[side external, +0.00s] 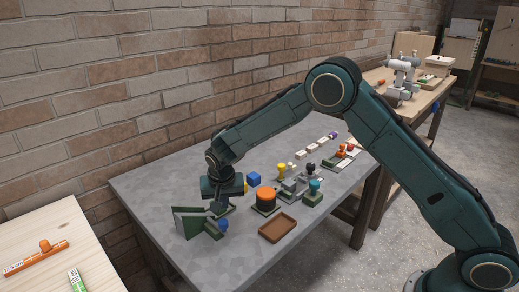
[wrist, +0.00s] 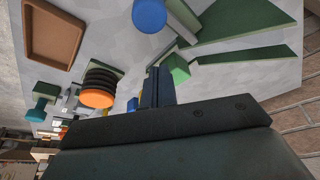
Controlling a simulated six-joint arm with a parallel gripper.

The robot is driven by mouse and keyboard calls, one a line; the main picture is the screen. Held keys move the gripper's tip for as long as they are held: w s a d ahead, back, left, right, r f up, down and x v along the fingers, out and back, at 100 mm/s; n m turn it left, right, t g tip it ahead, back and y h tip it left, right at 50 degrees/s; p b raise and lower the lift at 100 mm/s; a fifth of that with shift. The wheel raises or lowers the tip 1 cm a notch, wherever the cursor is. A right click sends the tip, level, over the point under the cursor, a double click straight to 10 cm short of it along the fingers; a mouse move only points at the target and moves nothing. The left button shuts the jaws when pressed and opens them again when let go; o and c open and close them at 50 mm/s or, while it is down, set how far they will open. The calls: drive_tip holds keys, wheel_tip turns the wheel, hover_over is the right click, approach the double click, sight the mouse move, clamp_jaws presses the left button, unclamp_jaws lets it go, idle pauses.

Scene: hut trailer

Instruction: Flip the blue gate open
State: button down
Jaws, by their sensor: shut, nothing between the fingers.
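A device with green panels (side external: 187,222) stands at the near left of the grey table. A round blue knob (side external: 223,225) sits at its right end. In the wrist view the blue knob (wrist: 149,15) is at the top, by a grey bar (wrist: 183,18), with green panels (wrist: 240,22) to its right. I see no wholly blue gate; which panel swings is unclear. My gripper (side external: 218,207) is shut and empty, pointing down just behind the blue knob. In the wrist view its dark fingers (wrist: 157,82) are together beside a small green block (wrist: 176,68); contact cannot be told.
An orange-topped dial (side external: 266,196) and a brown tray (side external: 278,227) lie to the right. A blue block (side external: 253,178), a yellow knob (side external: 281,168) and a teal knob (side external: 314,185) stand farther back. A brick wall runs behind.

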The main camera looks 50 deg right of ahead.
drive_tip(key=v, duration=1)
drive_tip(key=shift+s, duration=0.1)
drive_tip(key=s+d+r+n+t+y, duration=0.1)
drive_tip(key=s+d+r+n, duration=0.1)
drive_tip(key=s+d+r, duration=0.4)
drive_tip(key=s+d+r+n, duration=0.1)
drive_tip(key=s+d+r, duration=0.1)
drive_tip(key=s+r, duration=0.7)
drive_tip(key=s+d+n+t+y, duration=0.1)
drive_tip(key=s+n, duration=0.3)
drive_tip(key=s, duration=1.7)
drive_tip(key=shift+d+t, duration=0.3)
drive_tip(key=shift+d, duration=0.55)
